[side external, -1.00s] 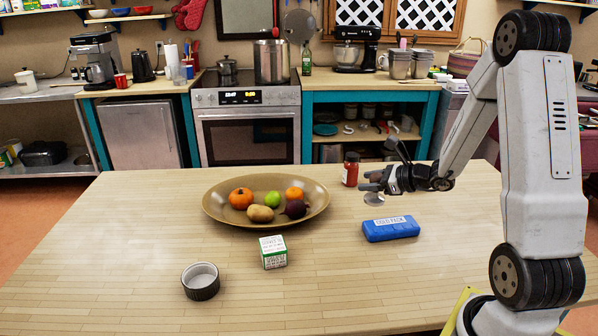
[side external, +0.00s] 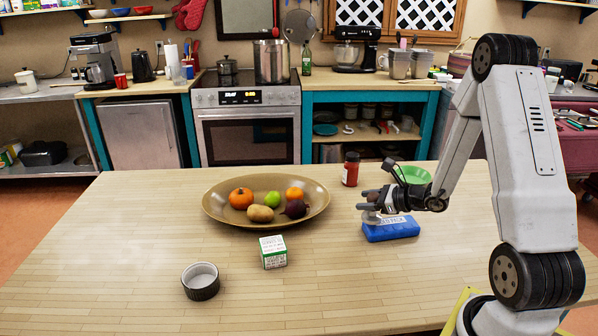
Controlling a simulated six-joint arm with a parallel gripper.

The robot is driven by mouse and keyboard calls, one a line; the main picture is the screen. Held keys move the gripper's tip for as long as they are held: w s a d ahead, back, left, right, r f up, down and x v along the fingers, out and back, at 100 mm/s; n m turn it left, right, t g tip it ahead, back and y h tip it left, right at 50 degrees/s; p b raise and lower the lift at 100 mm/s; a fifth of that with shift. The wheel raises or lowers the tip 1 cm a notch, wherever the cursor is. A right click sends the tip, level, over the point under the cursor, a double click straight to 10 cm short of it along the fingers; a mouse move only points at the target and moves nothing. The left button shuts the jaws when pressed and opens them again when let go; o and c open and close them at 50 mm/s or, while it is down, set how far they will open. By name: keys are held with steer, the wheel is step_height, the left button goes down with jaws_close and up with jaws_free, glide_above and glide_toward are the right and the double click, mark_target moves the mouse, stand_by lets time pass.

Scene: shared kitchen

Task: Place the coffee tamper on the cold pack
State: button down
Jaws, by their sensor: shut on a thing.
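The blue cold pack (side external: 392,233) lies on the wooden table, right of centre, with its white label partly hidden by my gripper. My gripper (side external: 372,203) is shut on the coffee tamper (side external: 370,217), low over the pack's left end. The tamper's silvery base shows below the fingers, and its handle is mostly hidden by them. I cannot tell whether the base touches the pack.
An oval fruit platter (side external: 222,212), a small box (side external: 273,252) and a dark ramekin (side external: 201,282) are to the left.

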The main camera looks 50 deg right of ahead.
steer(key=shift+f, duration=0.9)
steer(key=shift+f, duration=0.1)
steer(key=shift+c, duration=0.7)
jaws_free()
steer(key=shift+s+d+r, duration=0.1)
steer(key=shift+s+r, duration=0.15)
steer(key=shift+s, duration=0.1)
steer(key=shift+v, duration=3.4)
